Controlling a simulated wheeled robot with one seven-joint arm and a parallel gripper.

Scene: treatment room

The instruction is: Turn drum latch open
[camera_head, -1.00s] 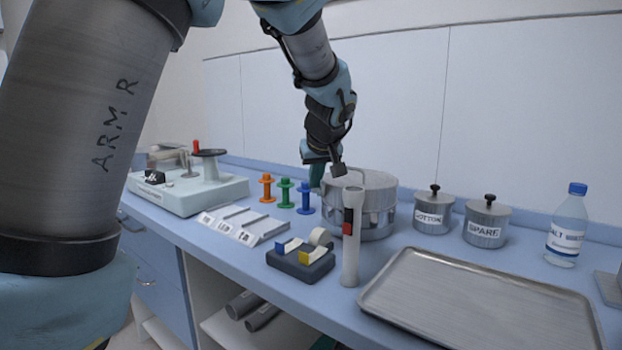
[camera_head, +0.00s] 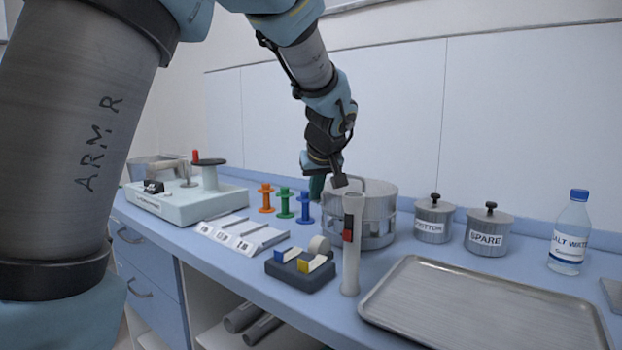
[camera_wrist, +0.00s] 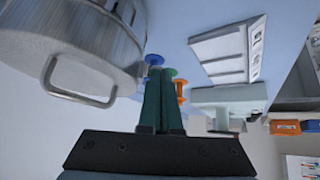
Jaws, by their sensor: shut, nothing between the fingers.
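The round metal drum (camera_head: 374,204) stands on the blue counter, with openings around its side. In the wrist view the drum (camera_wrist: 75,30) fills the upper left, and a wire loop handle (camera_wrist: 80,84) sticks out from its side. I cannot clearly make out the latch. My gripper (camera_head: 317,187) is just left of and behind the drum in the head view, pointing down. Its green fingers (camera_wrist: 162,92) are together and empty, apart from the loop in the wrist view. A white upright tube (camera_head: 352,245) with a red and black patch hides part of the drum's front.
Orange, green and blue spools (camera_head: 285,200) stand left of the drum. A dark block (camera_head: 300,270) with tape and a labelled white rack (camera_head: 243,235) are in front. A metal tray (camera_head: 480,305), two lidded jars (camera_head: 488,230) and a bottle (camera_head: 569,233) stand on the right.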

